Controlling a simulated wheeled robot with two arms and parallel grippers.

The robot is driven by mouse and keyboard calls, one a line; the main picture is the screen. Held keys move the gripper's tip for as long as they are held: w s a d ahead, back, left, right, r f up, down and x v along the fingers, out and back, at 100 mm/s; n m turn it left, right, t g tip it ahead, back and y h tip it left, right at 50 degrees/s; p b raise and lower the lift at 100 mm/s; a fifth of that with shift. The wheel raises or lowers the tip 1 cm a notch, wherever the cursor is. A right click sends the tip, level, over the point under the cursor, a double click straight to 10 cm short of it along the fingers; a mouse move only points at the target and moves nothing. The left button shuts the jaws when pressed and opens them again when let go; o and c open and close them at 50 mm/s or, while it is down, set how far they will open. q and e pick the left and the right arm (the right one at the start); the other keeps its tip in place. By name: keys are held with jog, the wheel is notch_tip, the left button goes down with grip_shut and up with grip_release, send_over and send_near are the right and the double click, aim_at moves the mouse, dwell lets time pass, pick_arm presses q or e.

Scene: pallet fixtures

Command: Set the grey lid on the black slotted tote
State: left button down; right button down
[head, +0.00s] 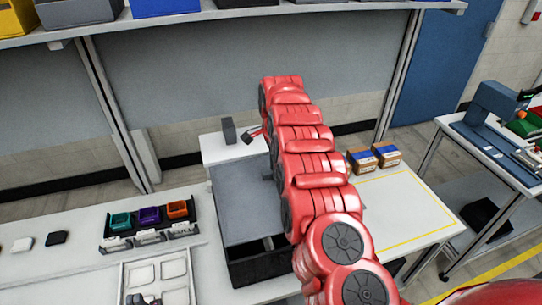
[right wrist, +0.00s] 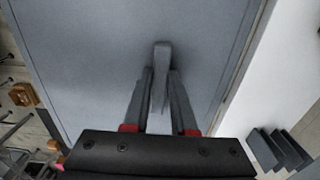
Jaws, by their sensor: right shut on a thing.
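The grey lid (head: 240,205) is a flat panel over the black slotted tote (head: 262,270) in the head view. The tote's dark opening shows along the lid's near edge, so the lid does not cover that end. I cannot tell whether the lid touches the rim. In the right wrist view the lid (right wrist: 90,50) fills most of the picture, with its upright handle (right wrist: 162,52) in the middle. My right gripper (right wrist: 162,88) is shut on that handle. My red right arm hides the lid's right side in the head view.
A rack with teal, purple and orange bins (head: 150,215) stands left of the tote. A white compartment tray (head: 160,272) is nearer. A dark grey block (head: 229,131) stands behind the lid. Cardboard boxes (head: 373,158) sit at the right, beside clear, yellow-lined table space.

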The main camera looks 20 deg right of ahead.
aim_at(274, 182)
jog(key=shift+s+f, duration=0.2)
jog(key=shift+f, duration=0.75)
notch_tip(274, 182, down, 3)
jog(key=shift+w+f, duration=0.1)
jog(key=shift+f+b, duration=0.45)
jog(key=shift+a+b, duration=0.15)
jog(key=shift+b, duration=0.35)
dwell(0.3)
jog(key=shift+f+b, duration=0.55)
jog(key=shift+f, duration=0.2)
dwell(0.7)
jog(key=c, duration=0.7)
grip_release()
